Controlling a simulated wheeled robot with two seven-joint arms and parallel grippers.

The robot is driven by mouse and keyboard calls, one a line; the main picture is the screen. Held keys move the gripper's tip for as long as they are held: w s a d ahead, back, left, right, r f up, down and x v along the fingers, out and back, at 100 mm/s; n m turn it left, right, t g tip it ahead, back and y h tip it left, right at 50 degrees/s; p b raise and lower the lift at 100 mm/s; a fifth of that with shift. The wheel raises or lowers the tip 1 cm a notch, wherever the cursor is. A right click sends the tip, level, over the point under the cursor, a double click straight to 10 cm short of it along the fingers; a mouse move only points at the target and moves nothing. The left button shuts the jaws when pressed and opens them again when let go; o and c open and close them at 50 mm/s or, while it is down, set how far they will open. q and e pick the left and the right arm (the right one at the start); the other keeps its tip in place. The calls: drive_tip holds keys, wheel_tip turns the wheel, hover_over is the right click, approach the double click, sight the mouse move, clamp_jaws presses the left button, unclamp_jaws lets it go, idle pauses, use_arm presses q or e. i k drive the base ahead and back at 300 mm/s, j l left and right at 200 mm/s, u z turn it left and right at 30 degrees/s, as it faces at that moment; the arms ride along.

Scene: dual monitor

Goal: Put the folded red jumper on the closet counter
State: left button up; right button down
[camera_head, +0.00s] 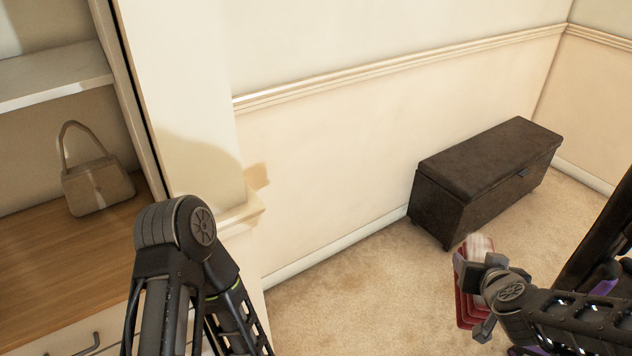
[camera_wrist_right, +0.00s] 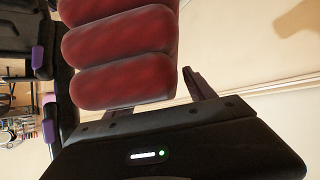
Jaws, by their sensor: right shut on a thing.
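The folded red jumper (camera_head: 467,305) is at the lower right of the head view, held above the carpet. My right gripper (camera_head: 478,272) is shut on it, and partly hides it. In the right wrist view the jumper (camera_wrist_right: 120,50) shows as several rounded red folds beside a gripper finger (camera_wrist_right: 200,86). The closet counter (camera_head: 70,250) is a wooden surface at the left of the head view, well apart from the jumper. My left arm stands in front of the counter's right end; its gripper is out of view.
A beige handbag (camera_head: 97,187) stands toward the back of the counter, under a white shelf (camera_head: 55,75). The counter's front part looks bare. A closet side wall (camera_head: 185,120) borders it on the right. A dark brown chest (camera_head: 480,185) stands against the wall, with open carpet before it.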

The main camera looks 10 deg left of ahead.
sight(73, 291)
drive_tip(key=k+j+u, duration=0.15)
drive_tip(key=j+u, duration=0.2)
drive_tip(key=k+j+u, duration=0.15)
drive_tip(key=j+u, duration=0.25)
drive_tip(key=k+j+u, duration=0.1)
drive_tip(key=j+u, duration=0.65)
drive_tip(key=k+l, duration=0.05)
drive_tip(key=l, duration=0.05)
